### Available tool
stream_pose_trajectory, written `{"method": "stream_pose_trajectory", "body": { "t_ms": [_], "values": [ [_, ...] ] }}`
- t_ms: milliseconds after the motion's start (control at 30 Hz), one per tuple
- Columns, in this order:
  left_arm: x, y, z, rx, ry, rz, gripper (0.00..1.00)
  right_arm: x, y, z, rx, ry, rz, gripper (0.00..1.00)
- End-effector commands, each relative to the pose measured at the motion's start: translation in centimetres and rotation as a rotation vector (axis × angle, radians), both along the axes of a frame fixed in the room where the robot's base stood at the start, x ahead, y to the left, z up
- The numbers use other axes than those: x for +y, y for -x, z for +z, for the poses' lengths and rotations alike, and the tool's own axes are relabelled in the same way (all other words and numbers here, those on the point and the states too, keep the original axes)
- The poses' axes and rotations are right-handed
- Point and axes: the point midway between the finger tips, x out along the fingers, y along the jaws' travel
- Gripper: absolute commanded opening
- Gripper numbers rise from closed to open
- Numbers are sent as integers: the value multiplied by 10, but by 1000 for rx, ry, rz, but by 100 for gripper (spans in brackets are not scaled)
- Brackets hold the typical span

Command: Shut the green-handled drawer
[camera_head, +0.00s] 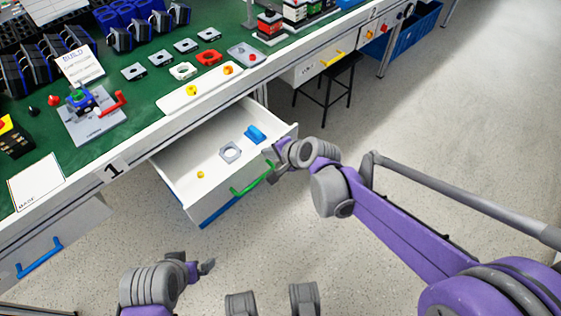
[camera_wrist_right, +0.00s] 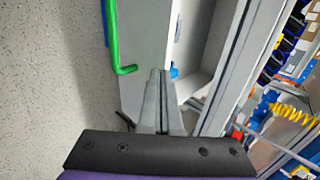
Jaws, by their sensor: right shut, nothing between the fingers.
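The green-handled drawer (camera_head: 200,165) is pulled out from under the green-topped workbench. Its green handle (camera_head: 252,180) is on the white front panel and also shows in the right wrist view (camera_wrist_right: 113,40). A blue part (camera_head: 255,133), a grey ring (camera_head: 230,152) and a small yellow part (camera_head: 200,175) lie inside. My right gripper (camera_head: 270,160) is shut and empty, at the right end of the drawer front, close to the handle's end. Whether it touches the panel is not clear. My left gripper (camera_head: 205,267) is low, away from the drawer; its finger opening is unclear.
The workbench (camera_head: 150,92) carries a red-handled switch fixture (camera_head: 95,115), blue bins and several small parts. A blue-handled drawer (camera_head: 40,257) is at the left, a yellow-handled drawer (camera_head: 320,65) at the right. A dark stool (camera_head: 335,80) stands beyond. Floor before the drawer is clear.

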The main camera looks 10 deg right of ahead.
Motion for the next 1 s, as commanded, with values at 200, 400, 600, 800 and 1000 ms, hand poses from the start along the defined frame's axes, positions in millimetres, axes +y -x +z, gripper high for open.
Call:
{"method": "stream_pose_trajectory", "body": {
  "t_ms": [200,400,600,800,1000],
  "values": [
    [0,0,2,-1,0,0,100,36,-48,0,-1,0,4,0],
    [0,1,6,-2,0,0,100,63,-87,0,-1,0,2,0],
    [0,1,9,-3,0,0,100,84,-115,0,0,0,0,0],
    [0,1,10,-3,0,0,100,94,-130,0,0,-1,-1,0],
    [0,1,11,-3,0,0,100,98,-134,0,0,0,0,0]
  ]
}}
